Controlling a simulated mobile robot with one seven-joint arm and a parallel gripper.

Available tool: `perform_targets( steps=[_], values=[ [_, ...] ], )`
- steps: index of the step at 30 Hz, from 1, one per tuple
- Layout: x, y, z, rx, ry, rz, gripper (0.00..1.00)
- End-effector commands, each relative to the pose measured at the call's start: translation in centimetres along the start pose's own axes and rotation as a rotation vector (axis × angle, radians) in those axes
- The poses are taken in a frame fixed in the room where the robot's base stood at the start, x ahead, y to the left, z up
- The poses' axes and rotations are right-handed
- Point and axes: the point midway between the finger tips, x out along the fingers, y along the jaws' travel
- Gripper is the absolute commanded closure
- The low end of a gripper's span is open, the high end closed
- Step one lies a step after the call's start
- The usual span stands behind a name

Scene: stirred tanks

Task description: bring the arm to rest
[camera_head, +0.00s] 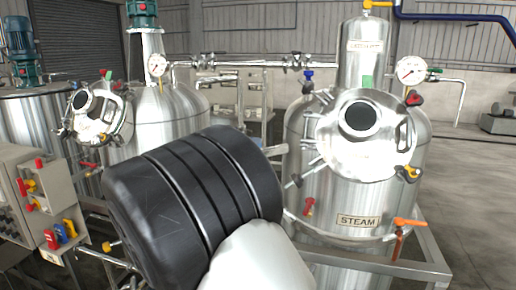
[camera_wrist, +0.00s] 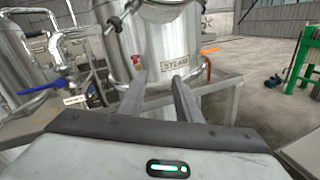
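My arm, a black ribbed joint and a pale link, fills the lower middle of the head view. My gripper is hidden there. In the wrist view my gripper (camera_wrist: 159,78) shows two grey fingers set apart with nothing between them. It is open and empty. The fingers point toward a steel tank labelled STEAM (camera_wrist: 150,42), which stands beyond the fingertips. I cannot tell the exact distance. The same STEAM tank (camera_head: 340,200) stands right of my arm in the head view, with its round hatch (camera_head: 350,150) facing me.
A second steel tank (camera_head: 165,110) stands behind my arm at left. A control box with coloured switches (camera_head: 45,200) is at far left. An orange-handled valve (camera_head: 400,225) and a metal frame (camera_head: 425,265) are at the STEAM tank's right. Open floor (camera_head: 480,200) lies further right.

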Motion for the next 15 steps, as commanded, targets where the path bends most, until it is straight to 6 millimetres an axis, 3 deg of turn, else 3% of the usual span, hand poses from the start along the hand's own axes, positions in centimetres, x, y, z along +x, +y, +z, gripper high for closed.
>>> perform_targets(
  steps=[4, 8, 12, 15],
  values=[
    [1.3, -5.1, 3.3, 0.153, -0.008, -0.255, 0.69],
    [1.0, -10.2, 5.5, 0.327, 0.001, -0.509, 0.69],
    [-1.2, -15.6, 7.0, 0.601, 0.037, -0.833, 0.69],
    [-3.8, -17.8, 7.3, 0.840, 0.084, -1.048, 0.69]
  ],
)
